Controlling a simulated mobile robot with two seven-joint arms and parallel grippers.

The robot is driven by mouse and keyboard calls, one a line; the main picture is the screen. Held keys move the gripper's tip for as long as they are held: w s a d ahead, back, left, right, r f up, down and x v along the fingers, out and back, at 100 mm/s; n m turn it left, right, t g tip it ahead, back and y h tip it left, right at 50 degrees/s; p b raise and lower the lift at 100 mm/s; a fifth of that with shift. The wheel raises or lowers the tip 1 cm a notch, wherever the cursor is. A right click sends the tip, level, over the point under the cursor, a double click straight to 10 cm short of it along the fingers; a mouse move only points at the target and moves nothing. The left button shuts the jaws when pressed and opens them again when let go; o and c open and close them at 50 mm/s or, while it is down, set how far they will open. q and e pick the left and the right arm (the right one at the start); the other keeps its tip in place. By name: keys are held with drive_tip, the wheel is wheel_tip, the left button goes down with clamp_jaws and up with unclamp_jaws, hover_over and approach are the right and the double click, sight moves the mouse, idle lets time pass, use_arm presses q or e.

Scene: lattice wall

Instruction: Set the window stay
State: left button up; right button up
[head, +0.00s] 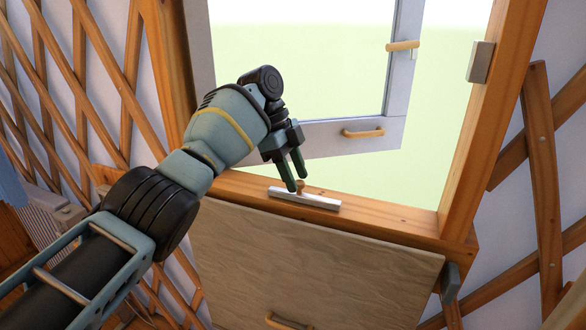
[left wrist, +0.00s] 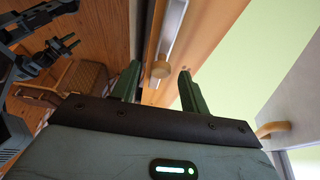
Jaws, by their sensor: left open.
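The window stay is a pale metal bar (head: 318,201) with a small round wooden knob (head: 299,188), lying along the wooden sill (head: 380,215). My left gripper (head: 297,183) is open, its two green fingers pointing down at the knob. In the left wrist view the knob (left wrist: 161,70) shows between the fingers, near their tips, with the bar (left wrist: 173,30) running beyond it; contact cannot be told. The grey window sash (head: 330,139) stands swung out from its frame, with a wooden handle (head: 363,133) on its bottom rail and another handle (head: 402,46) on its side.
A wooden panel (head: 330,275) with a handle (head: 285,320) is below the sill. A grey block (head: 481,62) sits on the right window post. Lattice walls flank the window. Dark parts at left in the left wrist view may be my right arm.

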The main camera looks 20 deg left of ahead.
use_arm(q)
drive_tip(key=b+v, duration=0.1)
drive_tip(key=v, duration=0.4)
drive_tip(key=shift+r+b, duration=0.15)
drive_tip(key=shift+b, duration=0.15)
drive_tip(key=shift+b+v, duration=0.65)
drive_tip(key=shift+v, duration=0.55)
use_arm(e)
drive_tip(key=shift+s+a+f, duration=0.1)
drive_tip(key=shift+s+f, duration=0.3)
drive_tip(key=shift+f, duration=0.45)
drive_tip(key=shift+s+a+f, duration=0.1)
drive_tip(key=shift+s+f, duration=0.3)
drive_tip(key=shift+f, duration=0.4)
